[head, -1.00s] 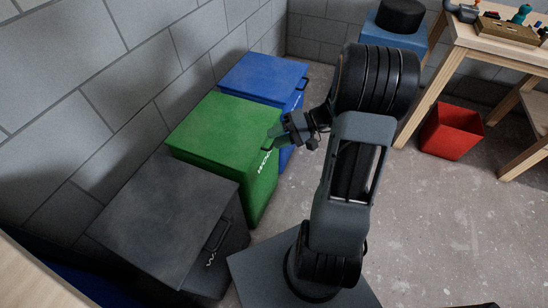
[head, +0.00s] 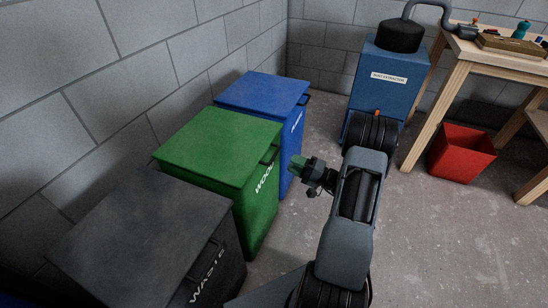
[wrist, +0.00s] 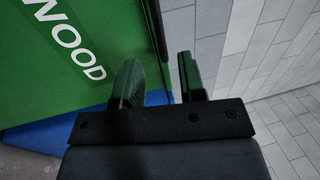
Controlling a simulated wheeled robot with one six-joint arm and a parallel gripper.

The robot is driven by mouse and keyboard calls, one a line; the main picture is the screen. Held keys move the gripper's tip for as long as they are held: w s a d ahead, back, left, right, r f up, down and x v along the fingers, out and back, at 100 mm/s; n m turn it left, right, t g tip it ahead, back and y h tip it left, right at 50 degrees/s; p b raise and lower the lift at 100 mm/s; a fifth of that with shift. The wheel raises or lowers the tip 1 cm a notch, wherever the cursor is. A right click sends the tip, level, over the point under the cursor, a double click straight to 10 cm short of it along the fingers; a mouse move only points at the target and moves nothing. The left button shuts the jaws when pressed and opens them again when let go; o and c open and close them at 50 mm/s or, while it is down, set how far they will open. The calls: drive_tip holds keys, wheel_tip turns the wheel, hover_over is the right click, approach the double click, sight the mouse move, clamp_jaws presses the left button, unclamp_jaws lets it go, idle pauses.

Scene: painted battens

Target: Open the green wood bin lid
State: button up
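The green wood bin (head: 259,205) stands between a grey bin and a blue bin, with white "WOOD" lettering on its front. Its green lid (head: 215,145) lies flat and closed. The lid's handle (head: 270,155) is at the front edge. My gripper (head: 296,164) is in front of the bin, to the right of the handle, and looks apart from it. In the wrist view my gripper (wrist: 160,82) has its two green-padded fingers spread, with nothing clearly held. The bin front (wrist: 80,50) and a dark green lid edge or handle bar (wrist: 157,40) show beyond the fingers.
The grey waste bin (head: 140,235) is nearer and the blue bin (head: 262,92) farther, both closed. A block wall (head: 150,50) runs behind them. A blue dust extractor (head: 385,75), a wooden workbench (head: 450,75) and a red bin (head: 462,153) stand right. Floor (head: 440,230) right is clear.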

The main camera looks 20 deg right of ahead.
sight(274, 155)
drive_tip(key=x, duration=0.8)
drive_tip(key=shift+w+a+b, duration=0.1)
drive_tip(key=shift+b, duration=0.25)
drive_tip(key=shift+c, duration=0.5)
clamp_jaws()
